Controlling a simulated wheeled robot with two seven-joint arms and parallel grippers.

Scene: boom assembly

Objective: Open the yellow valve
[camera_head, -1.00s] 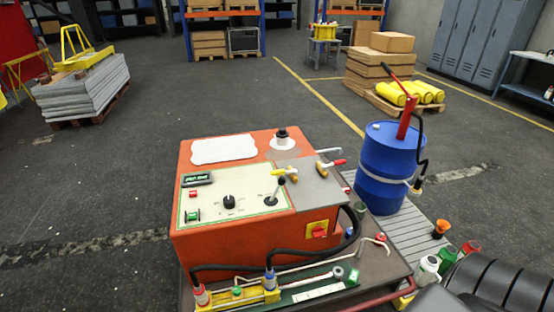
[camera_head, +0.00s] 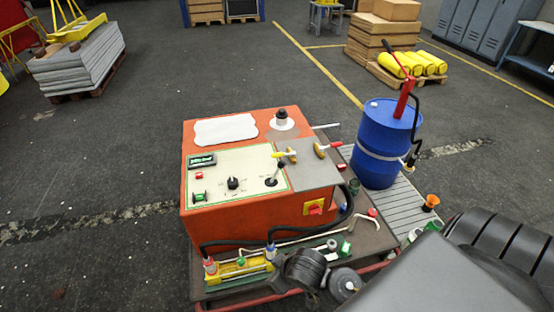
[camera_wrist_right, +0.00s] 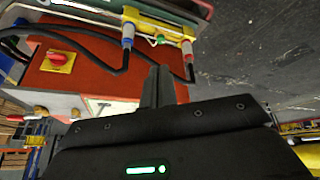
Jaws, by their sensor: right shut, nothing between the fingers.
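The yellow valve (camera_head: 285,155), with a yellow handle, sits on the grey panel on top of the orange machine (camera_head: 225,225). A brass valve with a red handle (camera_head: 328,148) is just right of it. My right arm comes in from the lower right in the head view, and its dark end parts are low in front of the machine, well below the valve. In the right wrist view my right gripper (camera_wrist_right: 158,75) is shut and empty, with the machine's side and hoses beyond it. Its fingertips cannot be made out in the head view. My left gripper is not in view.
A yellow manifold with hoses (camera_head: 238,270) runs along the cart's front edge, close to my right arm. A blue drum (camera_head: 385,150) with a red pump stands right of the machine. A black lever (camera_head: 273,180) and a red switch (camera_head: 315,207) are near the valve.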

